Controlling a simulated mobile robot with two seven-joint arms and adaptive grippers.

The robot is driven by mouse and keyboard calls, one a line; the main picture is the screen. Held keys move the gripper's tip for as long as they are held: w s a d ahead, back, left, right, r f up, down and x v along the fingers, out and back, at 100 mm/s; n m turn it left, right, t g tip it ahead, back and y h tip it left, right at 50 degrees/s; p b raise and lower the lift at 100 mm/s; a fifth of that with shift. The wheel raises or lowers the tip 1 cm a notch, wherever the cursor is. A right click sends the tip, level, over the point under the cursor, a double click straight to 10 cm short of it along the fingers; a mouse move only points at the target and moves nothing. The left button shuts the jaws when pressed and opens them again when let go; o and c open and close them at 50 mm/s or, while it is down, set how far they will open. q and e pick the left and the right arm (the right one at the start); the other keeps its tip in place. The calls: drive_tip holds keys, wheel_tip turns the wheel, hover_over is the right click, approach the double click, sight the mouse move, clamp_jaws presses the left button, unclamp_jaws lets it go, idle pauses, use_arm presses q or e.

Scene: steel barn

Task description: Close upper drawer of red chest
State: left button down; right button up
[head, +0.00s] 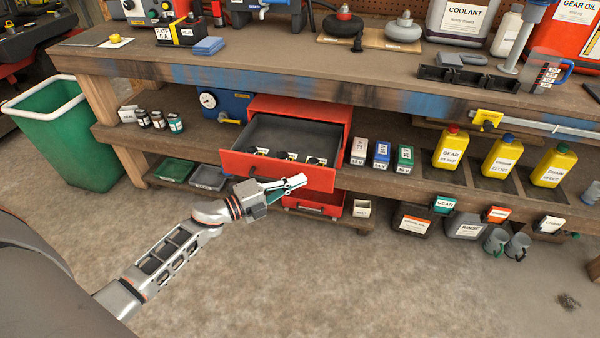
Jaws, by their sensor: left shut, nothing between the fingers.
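The red chest (300,104) stands on the lower shelf of the workbench. Its upper drawer (277,169) is pulled out toward me, showing a grey inside with several small dark items near the front. My left gripper (303,180) is shut and empty, just in front of the drawer's red front panel near its lower right part. Whether it touches the panel I cannot tell. A lower red drawer or tray (314,203) shows below, partly hidden by the gripper. My right gripper is not in view.
Small boxes (381,155) and yellow oil bottles (451,148) stand right of the chest. A blue case with a gauge (225,108) is to its left. A green bin (70,135) stands at the far left. The concrete floor (330,275) in front is clear.

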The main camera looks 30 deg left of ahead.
sight(312, 167)
use_arm(q)
drive_tip(key=w, duration=0.1)
drive_tip(key=w+a, duration=0.1)
drive_tip(key=w, duration=0.1)
drive_tip(key=shift+w+f+b, duration=0.1)
drive_tip(key=shift+w+b, duration=0.05)
drive_tip(key=shift+b, duration=0.2)
drive_tip(key=shift+w, duration=0.1)
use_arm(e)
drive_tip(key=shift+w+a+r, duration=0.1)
